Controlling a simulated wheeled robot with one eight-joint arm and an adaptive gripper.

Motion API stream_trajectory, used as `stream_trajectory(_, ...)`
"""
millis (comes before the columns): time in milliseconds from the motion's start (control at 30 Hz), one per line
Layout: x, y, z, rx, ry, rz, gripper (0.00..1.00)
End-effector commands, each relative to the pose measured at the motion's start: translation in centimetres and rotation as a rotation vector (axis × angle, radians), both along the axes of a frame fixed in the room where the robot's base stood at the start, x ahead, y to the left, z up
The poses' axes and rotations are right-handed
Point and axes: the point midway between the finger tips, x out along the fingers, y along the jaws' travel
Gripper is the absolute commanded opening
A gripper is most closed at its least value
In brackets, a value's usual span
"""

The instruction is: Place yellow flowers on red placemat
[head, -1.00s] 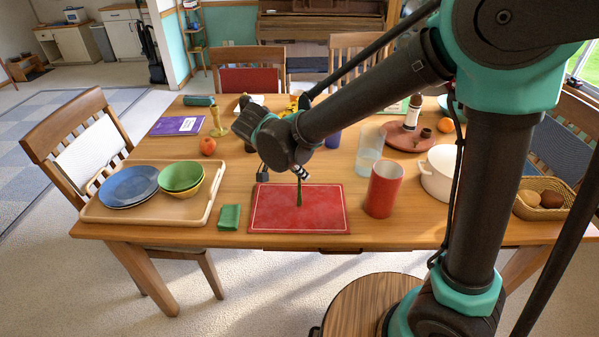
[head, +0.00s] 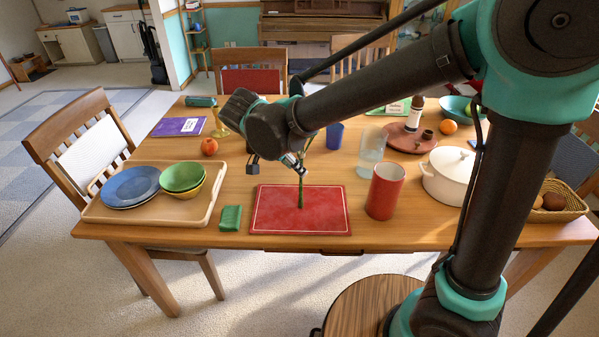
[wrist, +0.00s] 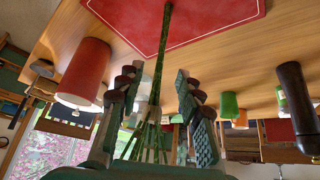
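The red placemat (head: 275,213) lies at the table's near edge, and part of it shows at the top of the wrist view (wrist: 215,12). Green flower stems (head: 301,193) stand with their lower end on the placemat, near its middle. In the wrist view the stems (wrist: 163,50) run down between my fingers in the picture. The yellow blossoms are hidden behind my arm in the head view. My gripper (head: 272,166) is above the placemat's far edge. Its two fingers are well apart, with no visible grip on the stems; it also shows in the wrist view (wrist: 160,100).
A red cup (head: 385,190) stands right of the placemat, with a white pot (head: 449,177) beyond it. A green block (head: 230,217) lies just left. A tray (head: 208,208) with plates and bowls is further left. A clear glass (head: 371,150) and blue cup (head: 334,136) stand behind.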

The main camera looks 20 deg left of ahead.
Motion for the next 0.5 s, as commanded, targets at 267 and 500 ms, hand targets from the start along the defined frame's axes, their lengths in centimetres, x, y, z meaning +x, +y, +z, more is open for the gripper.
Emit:
stream_trajectory(267, -2.3, 1.6, 4.4, 0.0, 0.0, 0.002, 0.36)
stream_trajectory(500, -3.1, 2.1, 5.9, 0.0, 0.0, -0.001, 0.36)
